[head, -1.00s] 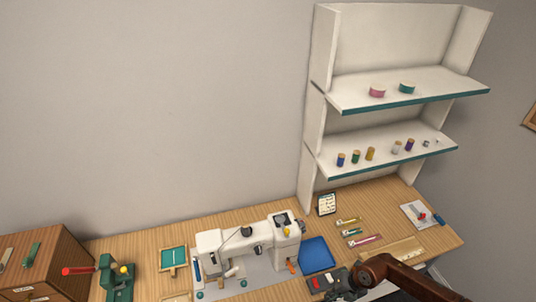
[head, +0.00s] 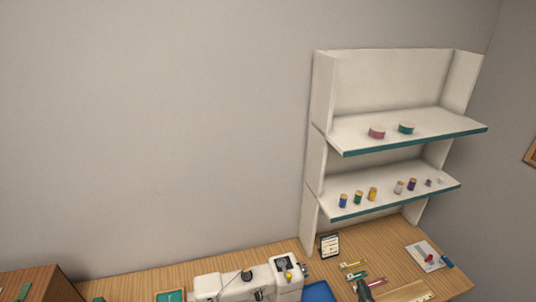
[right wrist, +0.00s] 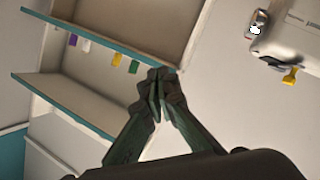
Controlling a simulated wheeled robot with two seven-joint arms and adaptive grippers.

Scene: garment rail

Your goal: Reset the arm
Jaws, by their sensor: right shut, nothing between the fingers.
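My right gripper (head: 363,290) shows only as a small dark tip at the bottom edge of the head view, in front of the table's right part. In the right wrist view its two dark green fingers (right wrist: 158,88) meet at the tips, shut with nothing between them. Behind the fingers in that view is the white shelf unit (right wrist: 75,100), seen tilted. My left gripper is in neither view.
The white sewing machine (head: 240,286) stands on the wooden table (head: 130,285), next to a blue tray (head: 318,292). The shelf unit (head: 318,150) at the right bears several spools and two tape rolls. The wall at left is bare.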

